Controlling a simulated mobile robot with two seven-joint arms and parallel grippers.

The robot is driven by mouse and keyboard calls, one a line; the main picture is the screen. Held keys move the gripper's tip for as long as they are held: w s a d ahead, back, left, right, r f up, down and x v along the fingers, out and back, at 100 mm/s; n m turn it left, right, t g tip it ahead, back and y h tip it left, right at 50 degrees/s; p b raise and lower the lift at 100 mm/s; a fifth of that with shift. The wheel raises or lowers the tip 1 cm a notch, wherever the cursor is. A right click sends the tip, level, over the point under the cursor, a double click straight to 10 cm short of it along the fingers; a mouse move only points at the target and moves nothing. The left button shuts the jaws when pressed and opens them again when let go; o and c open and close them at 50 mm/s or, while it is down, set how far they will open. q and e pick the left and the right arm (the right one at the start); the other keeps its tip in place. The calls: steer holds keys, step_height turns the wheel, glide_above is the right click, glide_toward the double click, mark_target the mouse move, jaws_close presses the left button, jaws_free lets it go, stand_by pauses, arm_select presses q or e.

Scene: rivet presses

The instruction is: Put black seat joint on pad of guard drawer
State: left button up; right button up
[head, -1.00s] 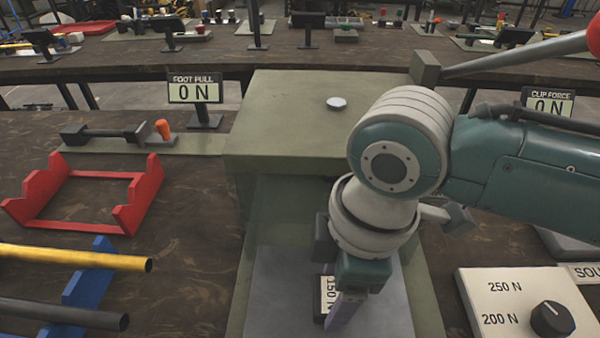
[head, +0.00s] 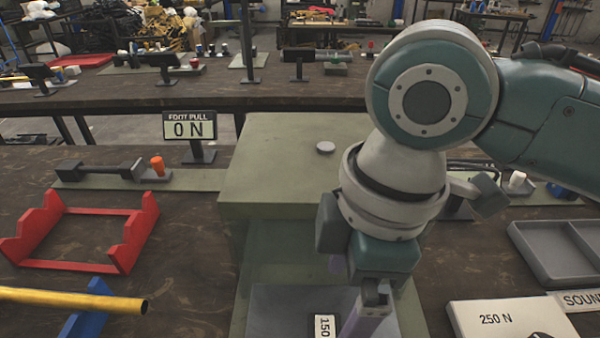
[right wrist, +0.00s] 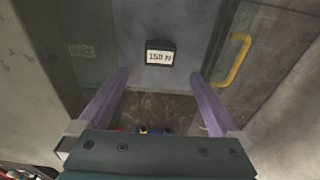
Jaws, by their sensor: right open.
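My left gripper is not in view.
A red rack (head: 80,266) and a yellow tube (head: 70,299) on a blue stand (head: 88,315) lie left of the press. A FOOT PULL display (head: 190,126) stands behind.

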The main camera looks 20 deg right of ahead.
steer(key=s+a+r+m+t+y, duration=0.2)
steer(key=s+a+r+m, duration=0.1)
steer(key=s+m, duration=0.2)
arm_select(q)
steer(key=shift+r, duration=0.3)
arm_select(e)
steer(key=s+d+m+h, duration=0.1)
steer(key=s+d+m, duration=0.2)
steer(key=d+m, duration=0.1)
steer(key=s+d+f+m+t+h, duration=0.1)
steer(key=s+d+m+h, duration=0.1)
steer(key=d, duration=0.5)
steer(key=shift+s+d+m, duration=0.15)
steer(key=shift+s+m, duration=0.75)
steer(key=shift+s, duration=0.1)
steer(key=shift+s, duration=0.1)
